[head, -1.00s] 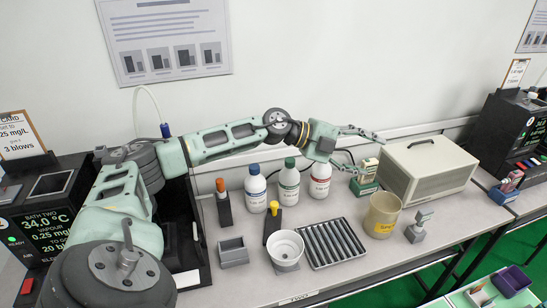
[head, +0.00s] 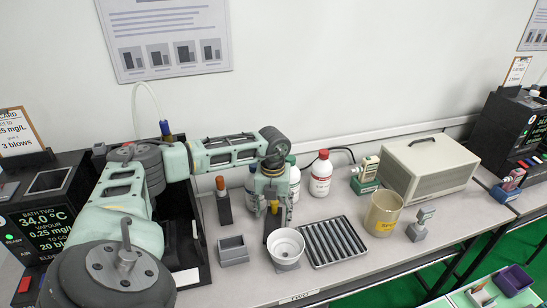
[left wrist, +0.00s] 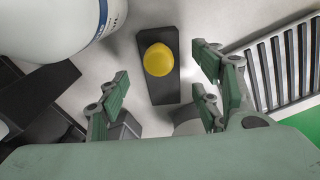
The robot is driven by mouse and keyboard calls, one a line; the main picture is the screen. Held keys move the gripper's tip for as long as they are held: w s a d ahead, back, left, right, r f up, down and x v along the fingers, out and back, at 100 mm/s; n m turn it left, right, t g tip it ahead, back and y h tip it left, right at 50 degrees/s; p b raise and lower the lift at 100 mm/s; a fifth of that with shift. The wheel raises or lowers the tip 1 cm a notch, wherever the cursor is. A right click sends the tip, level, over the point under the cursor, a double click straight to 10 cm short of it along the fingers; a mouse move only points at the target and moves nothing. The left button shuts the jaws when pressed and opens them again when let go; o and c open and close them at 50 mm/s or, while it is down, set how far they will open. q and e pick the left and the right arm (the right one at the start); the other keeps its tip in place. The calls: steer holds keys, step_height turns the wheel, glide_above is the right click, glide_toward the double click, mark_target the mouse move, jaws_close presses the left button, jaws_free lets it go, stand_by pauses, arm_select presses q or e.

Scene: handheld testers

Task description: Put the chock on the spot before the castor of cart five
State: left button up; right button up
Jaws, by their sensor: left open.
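A dark wedge with a round yellow knob, which looks like the chock (head: 270,232), stands on the bench in the head view, partly hidden by my gripper. In the left wrist view the chock (left wrist: 158,32) lies ahead with its yellow knob facing the camera. My left gripper (head: 277,208) points down above it, open, and it also shows in the left wrist view (left wrist: 162,80), its fingers spread to either side of the knob's line. Nothing is held. My right gripper is out of view. I can make out no castor or cart.
A white cup (head: 286,247) stands close in front of the chock, with a ribbed tray (head: 333,241) to the right. Bottles, one red-capped (head: 321,174), stand behind. A grey open box (head: 233,250) and an orange-topped dark block (head: 223,203) are to the left.

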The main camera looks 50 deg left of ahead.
mark_target(274, 219)
arm_select(q)
step_height(274, 219, down, 4)
steer(key=shift+w+r, duration=0.1)
steer(key=shift+r, duration=0.1)
steer(key=shift+r, duration=0.1)
jaws_close()
stand_by(0.4)
